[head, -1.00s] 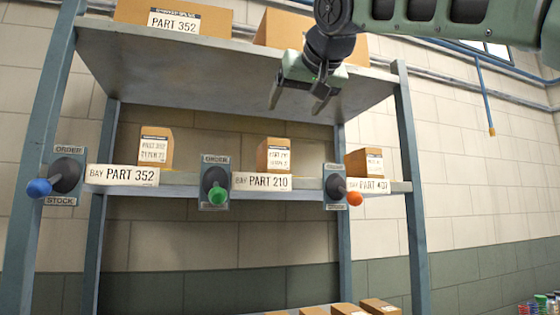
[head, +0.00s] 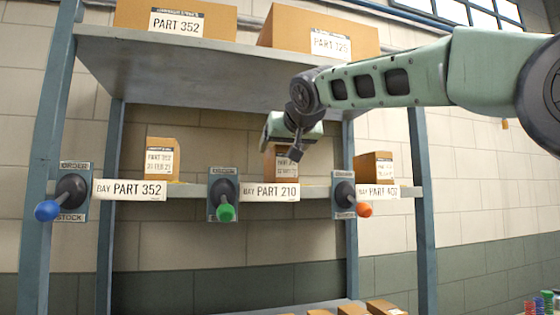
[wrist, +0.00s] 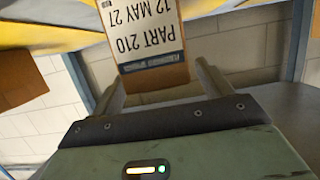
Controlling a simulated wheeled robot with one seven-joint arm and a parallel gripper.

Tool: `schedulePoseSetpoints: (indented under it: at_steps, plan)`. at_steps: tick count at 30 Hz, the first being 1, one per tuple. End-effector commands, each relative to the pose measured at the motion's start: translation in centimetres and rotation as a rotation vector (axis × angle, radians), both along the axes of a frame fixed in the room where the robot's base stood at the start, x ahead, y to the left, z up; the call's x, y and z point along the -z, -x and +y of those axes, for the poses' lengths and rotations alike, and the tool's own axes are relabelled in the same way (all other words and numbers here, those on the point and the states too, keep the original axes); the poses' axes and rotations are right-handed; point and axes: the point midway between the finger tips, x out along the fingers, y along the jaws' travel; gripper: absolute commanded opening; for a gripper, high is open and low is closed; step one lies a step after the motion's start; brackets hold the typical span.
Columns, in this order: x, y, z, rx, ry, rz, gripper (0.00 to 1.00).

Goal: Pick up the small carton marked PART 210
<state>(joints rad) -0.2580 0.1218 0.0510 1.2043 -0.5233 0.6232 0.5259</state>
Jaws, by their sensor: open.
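The small carton marked PART 210 (head: 269,163) stands on the middle shelf behind the label BAY PART 210 (head: 271,192). My gripper (head: 290,147) is in front of it in the head view and hides much of the carton. In the wrist view the carton's label (wrist: 148,35) reads PART 210, 12 MAY 27, upside down. The two fingers of my gripper (wrist: 162,88) are apart, one near each side of the carton, with space between them. I cannot tell whether either finger touches it.
Other cartons stand on the shelf, left by PART 352 (head: 161,159) and right (head: 373,167). Levers with blue (head: 47,210), green (head: 226,212) and orange (head: 365,209) knobs stick out from the shelf front. Large boxes (head: 175,20) sit on the upper shelf (head: 200,58).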

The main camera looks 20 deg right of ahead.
Motion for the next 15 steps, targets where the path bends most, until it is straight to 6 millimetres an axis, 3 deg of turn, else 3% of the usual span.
schedulePoseSetpoints:
  at_steps: [6, 14, 15]
  plan:
    - [0.5, -2.5, 0.0, 0.002, 0.002, 0.002, 0.78]
    - [0.8, -2.7, 0.0, 0.001, 0.0, 0.0, 0.78]
    - [0.8, -2.7, 0.0, 0.001, 0.0, 0.0, 0.73]
